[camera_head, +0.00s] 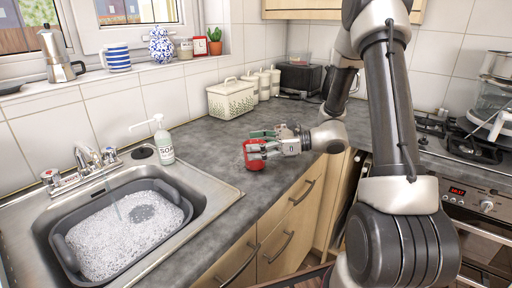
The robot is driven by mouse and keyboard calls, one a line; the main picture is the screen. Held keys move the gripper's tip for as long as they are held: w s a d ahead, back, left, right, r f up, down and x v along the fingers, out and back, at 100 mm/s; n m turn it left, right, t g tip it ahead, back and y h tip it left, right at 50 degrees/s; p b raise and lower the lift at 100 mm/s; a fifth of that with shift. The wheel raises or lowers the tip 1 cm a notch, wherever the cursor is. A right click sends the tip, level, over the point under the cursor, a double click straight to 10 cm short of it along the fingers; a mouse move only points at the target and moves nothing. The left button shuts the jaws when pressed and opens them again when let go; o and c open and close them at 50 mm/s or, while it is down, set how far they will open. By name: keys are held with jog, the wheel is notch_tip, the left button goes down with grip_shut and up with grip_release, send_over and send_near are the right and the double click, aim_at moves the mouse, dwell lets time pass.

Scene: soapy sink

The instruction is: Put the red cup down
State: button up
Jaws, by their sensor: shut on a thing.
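The red cup (255,161) is at the grey countertop (215,143), to the right of the sink. My gripper (257,149) comes in from the right and is shut on the red cup, with its fingers across the cup's upper part. The cup looks about upright, and its bottom is at or very close to the counter surface; I cannot tell whether it touches. Part of the cup is hidden behind the fingers. A small green thing (262,134) shows just behind my gripper, partly hidden.
The sink holds a grey basin (60,245) of suds at the left. A soap bottle (164,143) stands at the sink's back right corner. A cream bread bin (230,98) and canisters stand along the back wall. Counter left of the cup is clear.

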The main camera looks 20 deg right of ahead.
jog(key=shift+f, duration=0.15)
jog(key=shift+f, duration=0.2)
jog(key=o, duration=1.2)
jog(key=shift+r, duration=0.15)
